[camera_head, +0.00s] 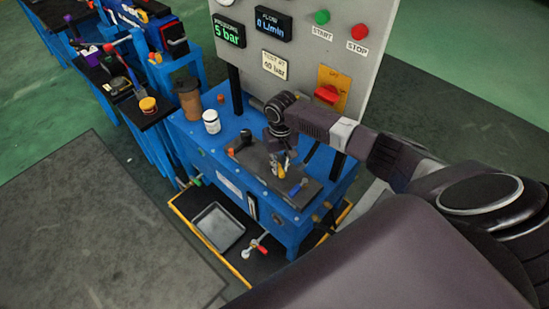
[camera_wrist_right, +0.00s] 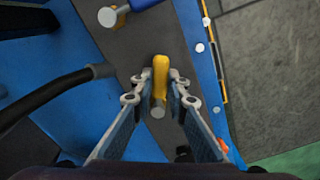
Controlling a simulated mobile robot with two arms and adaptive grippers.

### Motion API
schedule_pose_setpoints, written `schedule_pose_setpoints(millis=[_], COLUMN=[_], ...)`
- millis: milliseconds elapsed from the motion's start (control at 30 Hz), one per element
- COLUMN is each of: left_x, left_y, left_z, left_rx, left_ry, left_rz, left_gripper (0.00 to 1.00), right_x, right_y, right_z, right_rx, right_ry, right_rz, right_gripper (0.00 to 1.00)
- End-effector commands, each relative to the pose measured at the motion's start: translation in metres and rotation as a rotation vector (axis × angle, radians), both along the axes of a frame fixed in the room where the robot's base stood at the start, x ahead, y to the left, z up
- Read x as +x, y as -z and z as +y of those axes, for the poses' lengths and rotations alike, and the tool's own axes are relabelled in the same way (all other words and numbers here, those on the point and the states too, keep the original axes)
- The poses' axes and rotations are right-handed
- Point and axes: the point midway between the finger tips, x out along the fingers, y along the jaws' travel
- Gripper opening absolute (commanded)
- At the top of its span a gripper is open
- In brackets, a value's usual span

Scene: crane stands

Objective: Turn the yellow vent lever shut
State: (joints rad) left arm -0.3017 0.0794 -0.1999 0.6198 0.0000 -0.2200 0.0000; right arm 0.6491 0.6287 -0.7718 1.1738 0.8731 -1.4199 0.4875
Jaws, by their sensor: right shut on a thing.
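The yellow vent lever (camera_wrist_right: 161,70) stands between the fingertips of my right gripper (camera_wrist_right: 160,88) in the right wrist view. The gripper is shut on it, one finger at each side. A round grey metal end (camera_wrist_right: 158,110) shows just below the lever. In the head view, my right gripper (camera_head: 283,160) reaches down over the dark plate on the blue stand, and a little yellow of the lever (camera_head: 281,171) shows at its fingers. The fingers and wrist hide part of the lever there. My left gripper is in neither view.
A blue-handled lever (camera_head: 297,188) sits close by on the dark plate (camera_head: 312,190). A black hose (camera_wrist_right: 60,88) runs in at the left. A white jar (camera_head: 211,122) and brown cup (camera_head: 188,100) stand on the blue stand (camera_head: 225,165). The gauge panel (camera_head: 300,50) rises behind.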

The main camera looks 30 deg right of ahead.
Motion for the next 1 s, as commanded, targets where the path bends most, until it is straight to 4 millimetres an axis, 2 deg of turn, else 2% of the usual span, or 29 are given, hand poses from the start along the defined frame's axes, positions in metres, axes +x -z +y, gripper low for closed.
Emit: schedule_pose_setpoints(millis=[400, 900, 933, 1000], left_x=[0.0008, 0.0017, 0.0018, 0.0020], left_y=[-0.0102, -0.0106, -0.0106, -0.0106], left_z=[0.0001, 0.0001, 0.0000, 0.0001], left_rx=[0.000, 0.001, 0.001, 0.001], left_ry=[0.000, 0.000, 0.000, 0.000], left_rz=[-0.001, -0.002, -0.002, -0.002], left_gripper=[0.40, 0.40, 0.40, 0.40], right_x=[-0.0004, 0.0000, 0.0000, 0.0000], right_y=[-0.0012, -0.0008, -0.0008, -0.0008], right_z=[-0.0103, -0.0118, -0.0118, -0.0118], right_rx=[0.000, 0.000, 0.000, 0.000], right_ry=[-0.185, -0.207, -0.207, -0.207], right_rz=[0.000, -0.001, -0.001, -0.001], right_gripper=[0.00, 0.00, 0.15, 0.23])
